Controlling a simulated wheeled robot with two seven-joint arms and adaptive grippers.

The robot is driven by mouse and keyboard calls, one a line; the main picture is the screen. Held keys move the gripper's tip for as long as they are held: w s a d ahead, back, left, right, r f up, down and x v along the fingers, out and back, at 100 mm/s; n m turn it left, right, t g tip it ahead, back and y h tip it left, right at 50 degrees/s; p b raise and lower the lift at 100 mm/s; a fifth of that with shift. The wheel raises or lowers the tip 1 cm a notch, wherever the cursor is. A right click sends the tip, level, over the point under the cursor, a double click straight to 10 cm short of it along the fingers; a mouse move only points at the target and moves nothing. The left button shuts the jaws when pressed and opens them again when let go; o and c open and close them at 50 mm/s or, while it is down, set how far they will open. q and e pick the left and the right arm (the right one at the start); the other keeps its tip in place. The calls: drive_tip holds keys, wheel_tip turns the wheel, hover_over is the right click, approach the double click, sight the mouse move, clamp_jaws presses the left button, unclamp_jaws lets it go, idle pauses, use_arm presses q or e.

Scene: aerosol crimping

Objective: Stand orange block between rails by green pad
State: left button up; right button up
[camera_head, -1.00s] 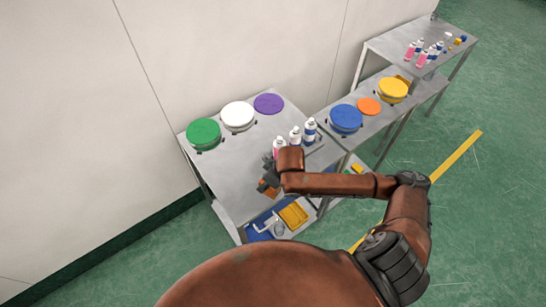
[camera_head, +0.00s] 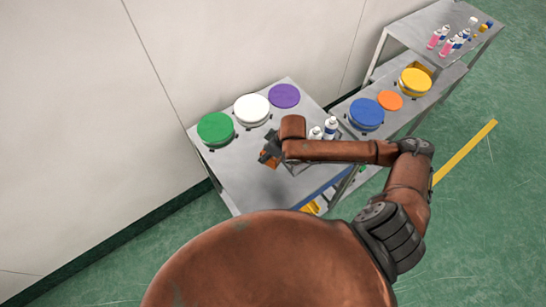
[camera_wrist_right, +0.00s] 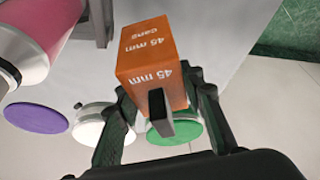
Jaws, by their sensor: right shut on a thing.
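My right gripper (camera_head: 273,151) is over the near table and shut on the orange block (camera_wrist_right: 152,50). In the right wrist view the block sits between the dark fingers of the gripper (camera_wrist_right: 160,105), printed "45 mm cans". In the head view only a small part of the block (camera_head: 265,157) shows beside the gripper. The green pad (camera_head: 215,128) is a round disc at the table's left end, left of the gripper. It also shows in the right wrist view (camera_wrist_right: 180,134), beyond the fingers. I cannot make out the rails clearly. My left gripper is out of view.
A white disc (camera_head: 251,108) and a purple disc (camera_head: 284,96) line the table's back. White bottles (camera_head: 330,126) stand behind my arm; a pink bottle (camera_wrist_right: 40,40) is close in the wrist view. A blue disc (camera_head: 366,113) is on the right table. A wall stands behind.

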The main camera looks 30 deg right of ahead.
sight(268, 162)
drive_tip(key=shift+d+f, duration=0.2)
drive_tip(key=shift+f, duration=1.3)
wheel_tip(268, 162, down, 3)
drive_tip(key=shift+s+f, duration=0.1)
drive_tip(key=shift+f, duration=0.15)
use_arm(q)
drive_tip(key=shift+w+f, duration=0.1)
use_arm(e)
drive_tip(key=o, duration=0.9)
drive_tip(key=shift+f, duration=0.1)
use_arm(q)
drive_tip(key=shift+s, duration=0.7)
use_arm(e)
drive_tip(key=o, duration=0.4)
drive_tip(key=shift+o, duration=0.2)
